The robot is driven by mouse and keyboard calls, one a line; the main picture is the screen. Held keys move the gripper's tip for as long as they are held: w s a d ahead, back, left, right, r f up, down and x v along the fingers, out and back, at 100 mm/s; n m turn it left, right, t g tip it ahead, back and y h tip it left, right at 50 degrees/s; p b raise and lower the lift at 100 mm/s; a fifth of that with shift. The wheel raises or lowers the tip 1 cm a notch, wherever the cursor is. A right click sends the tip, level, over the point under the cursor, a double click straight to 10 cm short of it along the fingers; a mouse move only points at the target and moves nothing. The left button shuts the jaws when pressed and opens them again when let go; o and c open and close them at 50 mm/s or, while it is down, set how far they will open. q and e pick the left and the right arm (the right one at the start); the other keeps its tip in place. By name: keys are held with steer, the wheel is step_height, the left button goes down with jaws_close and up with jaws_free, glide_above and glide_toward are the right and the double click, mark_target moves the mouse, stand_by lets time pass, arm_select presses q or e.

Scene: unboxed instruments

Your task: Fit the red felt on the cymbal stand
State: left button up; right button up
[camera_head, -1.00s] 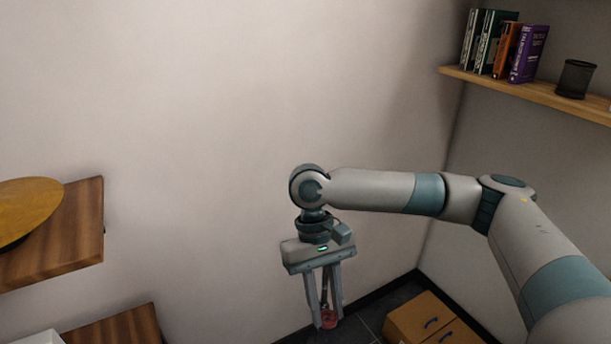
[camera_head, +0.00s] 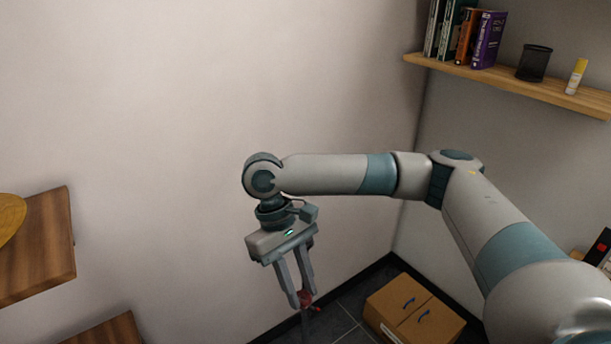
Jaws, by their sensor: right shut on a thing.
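My right gripper (camera_head: 302,301) hangs down in the middle of the head view, in front of the corner of the room. It is shut on a small red piece, the red felt (camera_head: 306,299), which shows between and just past its fingertips. The fingers hide part of the felt. I cannot make out the cymbal stand clearly; something thin and dim shows below the fingertips, but I cannot tell what it is. A gold cymbal-like disc (camera_head: 9,218) lies on a wooden shelf at the left edge, partly cut off. My left gripper is out of view.
The wooden shelf (camera_head: 52,255) juts in at left, with another wooden surface (camera_head: 105,332) below. A cardboard box (camera_head: 412,310) stands on the dark floor right of the gripper. A high wall shelf (camera_head: 505,82) holds books, a black cup (camera_head: 534,63) and a yellow-capped tube (camera_head: 576,76).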

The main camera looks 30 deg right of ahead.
steer(key=w+d+r+n+t+p, duration=0.3)
steer(key=r+n, duration=0.5)
steer(key=n, duration=0.7)
steer(key=w+d+r+n+t+p, duration=0.4)
steer(key=w+r+n+p, duration=0.4)
steer(key=n, duration=0.7)
steer(key=shift+r+t+p, duration=0.2)
steer(key=shift+t+p, duration=0.15)
steer(key=shift+t, duration=0.55)
steer(key=shift+f, duration=0.2)
step_height(320, 180, down, 4)
steer(key=b, duration=0.5)
steer(key=shift+s+f+b, duration=0.1)
steer(key=shift+f+b, duration=0.1)
steer(key=shift+b, duration=0.15)
steer(key=shift+p, duration=0.6)
steer(key=shift+f, duration=2.35)
